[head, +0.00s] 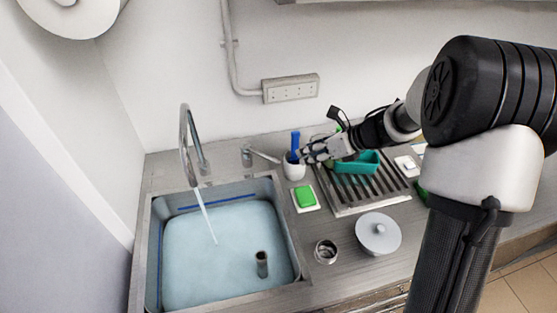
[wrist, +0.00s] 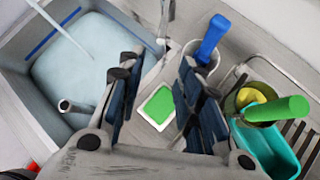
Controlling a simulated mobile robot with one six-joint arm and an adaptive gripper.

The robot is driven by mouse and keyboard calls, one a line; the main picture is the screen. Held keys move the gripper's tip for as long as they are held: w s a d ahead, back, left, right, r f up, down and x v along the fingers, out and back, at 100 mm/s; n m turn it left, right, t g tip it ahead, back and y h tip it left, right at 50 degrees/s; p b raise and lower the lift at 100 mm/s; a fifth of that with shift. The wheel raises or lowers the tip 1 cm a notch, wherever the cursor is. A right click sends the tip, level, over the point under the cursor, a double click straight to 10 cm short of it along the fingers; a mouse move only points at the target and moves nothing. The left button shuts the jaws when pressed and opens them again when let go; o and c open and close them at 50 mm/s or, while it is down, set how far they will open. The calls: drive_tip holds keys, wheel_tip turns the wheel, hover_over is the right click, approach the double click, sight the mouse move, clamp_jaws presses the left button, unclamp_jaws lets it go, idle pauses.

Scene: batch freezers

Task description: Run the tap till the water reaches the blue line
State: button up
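The sink (head: 292,235) holds pale blue water (head: 215,265). The tap (head: 184,145) is running, and a thin stream (head: 206,216) falls into it. The blue line (head: 217,202) runs along the sink's back wall and continues on the left wall; it also shows in the wrist view (wrist: 54,33). The water surface lies a little below the line, with a strip of bare wall between. A chrome post with a pale lever (head: 264,156) stands right of the tap. My gripper (head: 306,154) is right of the lever; in the wrist view its fingers (wrist: 159,98) are apart and empty.
A grey standpipe (head: 262,264) rises in the sink. A green sponge (head: 305,197) lies on a white dish below my gripper. A white cup (head: 294,170) with a blue-handled brush, a teal tub (head: 358,163), a ribbed drainer and a grey lid (head: 378,234) crowd the right counter.

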sight(280, 162)
drive_tip(key=b+x, duration=0.2)
drive_tip(key=x, duration=1.3)
drive_tip(key=shift+w+a+f+b, duration=0.1)
drive_tip(key=shift+w+b, duration=0.05)
drive_tip(key=shift+b, duration=0.25)
drive_tip(key=shift+c, duration=0.2)
clamp_jaws()
